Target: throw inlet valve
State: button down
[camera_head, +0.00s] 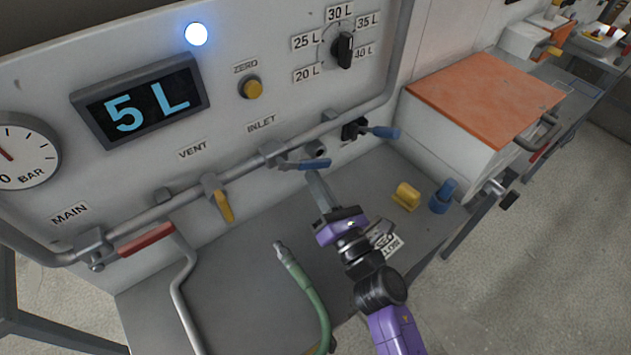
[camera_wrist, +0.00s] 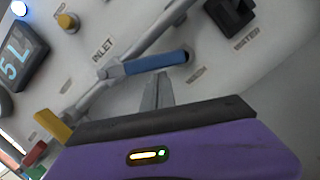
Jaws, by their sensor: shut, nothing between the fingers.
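The inlet valve has a blue lever handle (camera_head: 314,164) on the pipe below the INLET label (camera_head: 262,124). The lever lies roughly along the pipe, pointing right. In the wrist view the blue lever (camera_wrist: 155,62) runs across the upper middle. My gripper (camera_head: 316,176) is shut and empty, its fingertips just below the lever in the head view. In the wrist view the fingers (camera_wrist: 165,80) point at the lever from below; whether they touch it I cannot tell.
The yellow vent lever (camera_head: 224,206) hangs down, and the red main lever (camera_head: 146,240) lies along the pipe. A green hose (camera_head: 303,283) lies on the bench. A yellow piece (camera_head: 406,196) and a blue piece (camera_head: 443,195) stand at right. The display (camera_head: 142,101) reads 5 L.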

jog(key=shift+w+d+r+n, duration=0.2)
jog(key=shift+d+r+n, duration=0.15)
jog(key=shift+n, duration=0.25)
jog(key=shift+w+d+r+n+y+b, duration=0.25)
jog(key=shift+r+n+y, duration=0.15)
jog(key=shift+n, duration=0.4)
jog(key=shift+w+d+r+n+y+b, duration=0.15)
jog(key=shift+d+r+n+y+b, duration=0.2)
jog(key=shift+n, duration=0.45)
jog(key=shift+w+d+r+n+g+y, duration=0.2)
jog(key=shift+r+n, duration=0.3)
jog(key=shift+n, duration=0.35)
jog(key=shift+d+r+n+g+y, duration=0.1)
jog(key=shift+r+n+g+y, duration=0.3)
jog(key=shift+n, duration=0.45)
jog(key=shift+a, duration=0.1)
jog(key=shift+f+b, duration=0.65)
jog(key=shift+b, duration=0.25)
jog(key=b, duration=0.5)
send_near(323, 163)
jog(key=f, duration=0.1)
jog(key=s+f, duration=0.1)
jog(key=f, duration=0.1)
jog(key=shift+s+d, duration=0.2)
jog(key=shift+d, duration=0.15)
